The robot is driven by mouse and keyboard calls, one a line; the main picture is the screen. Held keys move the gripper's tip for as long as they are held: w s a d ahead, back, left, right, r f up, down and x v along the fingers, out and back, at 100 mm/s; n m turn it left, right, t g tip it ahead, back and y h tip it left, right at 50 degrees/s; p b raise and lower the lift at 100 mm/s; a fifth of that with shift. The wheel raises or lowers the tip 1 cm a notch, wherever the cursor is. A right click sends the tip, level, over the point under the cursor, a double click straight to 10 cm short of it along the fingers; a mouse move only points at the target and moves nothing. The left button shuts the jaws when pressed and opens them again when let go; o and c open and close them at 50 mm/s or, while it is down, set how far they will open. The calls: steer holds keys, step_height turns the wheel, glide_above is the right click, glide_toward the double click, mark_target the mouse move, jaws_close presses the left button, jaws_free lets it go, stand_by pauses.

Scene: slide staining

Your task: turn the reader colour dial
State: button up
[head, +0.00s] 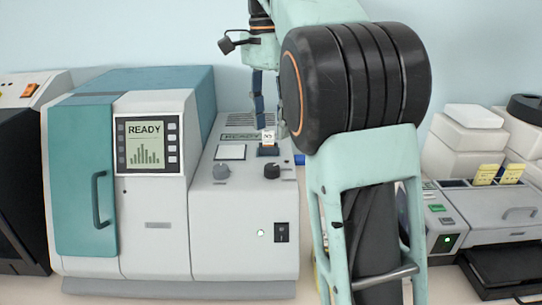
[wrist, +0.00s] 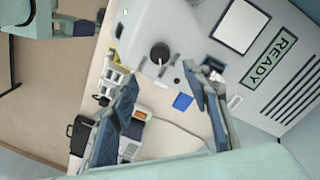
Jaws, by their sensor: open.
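The reader (head: 245,235) is a pale grey machine with a teal door and a screen showing READY. On its sloped panel are a grey dial (head: 221,171) at left and a black dial (head: 272,170) at right. I cannot tell from labels which is the colour dial. The black dial also shows in the wrist view (wrist: 160,52), with small marks around it. My gripper (head: 269,122) is open, pointing down above the panel, near a slide (head: 268,137) standing in a dark slot. In the wrist view, the fingers (wrist: 160,76) are apart with nothing between them; the black dial lies beyond their tips.
A white square pad (head: 230,152) lies on the panel left of the slot. A power switch (head: 281,232) is on the front. A grey machine with yellow tags (head: 485,174) stands at right, and a dark-fronted unit (head: 22,180) at left.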

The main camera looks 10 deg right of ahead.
mark_target(273, 166)
steer(key=f+b, duration=0.1)
steer(key=f, duration=0.3)
steer(key=f+b, duration=0.1)
steer(key=f, duration=0.4)
steer(key=shift+s+d+f, duration=0.15)
steer(key=shift+s+f, duration=0.05)
steer(key=shift+f, duration=0.1)
steer(key=shift+c, duration=0.7)
steer(key=c, duration=1)
